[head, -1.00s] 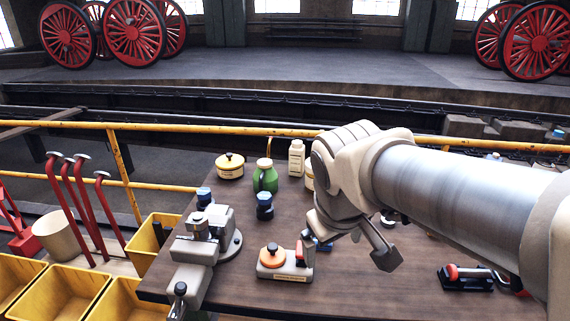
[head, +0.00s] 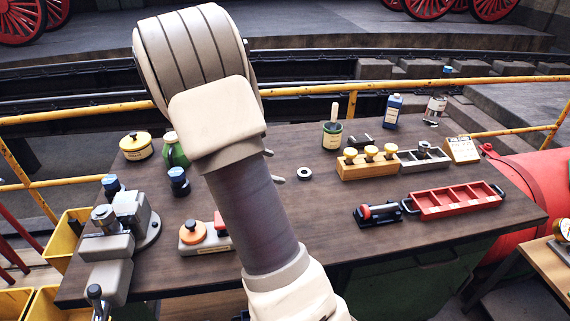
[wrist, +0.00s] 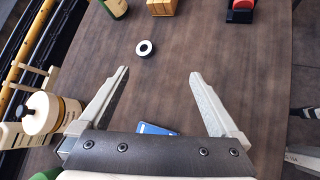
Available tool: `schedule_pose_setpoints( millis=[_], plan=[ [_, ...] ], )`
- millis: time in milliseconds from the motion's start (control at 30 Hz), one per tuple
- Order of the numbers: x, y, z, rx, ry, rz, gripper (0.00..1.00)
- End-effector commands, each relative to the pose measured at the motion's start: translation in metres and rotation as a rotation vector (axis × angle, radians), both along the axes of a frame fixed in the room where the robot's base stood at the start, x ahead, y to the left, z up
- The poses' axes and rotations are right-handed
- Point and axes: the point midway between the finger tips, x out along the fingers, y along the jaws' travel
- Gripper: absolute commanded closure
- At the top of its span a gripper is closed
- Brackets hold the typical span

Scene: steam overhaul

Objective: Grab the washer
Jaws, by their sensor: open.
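The washer (head: 304,173) is a small pale ring with a dark hole, lying flat on the brown workbench (head: 330,235) right of my arm in the head view. In the wrist view the washer (wrist: 145,47) lies beyond my fingertips, slightly left of the middle of the gap. My gripper (wrist: 160,74) is open with nothing between its fingers. In the head view my arm hides most of the gripper; only small grey tips show at the arm's right edge, left of the washer.
A wooden block with yellow-topped pieces (head: 369,162), a red tray (head: 455,201) and a green pot (head: 332,135) stand right of the washer. A vise (head: 118,235) and an orange-knobbed item (head: 193,234) stand left. The bench around the washer is clear.

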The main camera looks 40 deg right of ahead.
Motion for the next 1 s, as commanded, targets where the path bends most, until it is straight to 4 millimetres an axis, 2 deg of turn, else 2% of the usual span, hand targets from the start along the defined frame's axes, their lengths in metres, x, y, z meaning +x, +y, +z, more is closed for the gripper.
schedule_pose_setpoints(
  millis=[33, 200, 400, 567, 800, 1000],
  plan=[
    [0.006, -0.009, -0.013, -0.032, 0.055, 0.039, 0.02],
    [0.025, -0.032, -0.049, -0.13, 0.221, 0.177, 0.02],
    [0.038, -0.048, -0.078, -0.201, 0.351, 0.292, 0.02],
    [0.042, -0.056, -0.089, -0.22, 0.391, 0.327, 0.02],
    [0.045, -0.091, -0.109, -0.221, 0.394, 0.328, 0.02],
    [0.047, -0.11, -0.119, -0.222, 0.393, 0.329, 0.02]
  ],
)
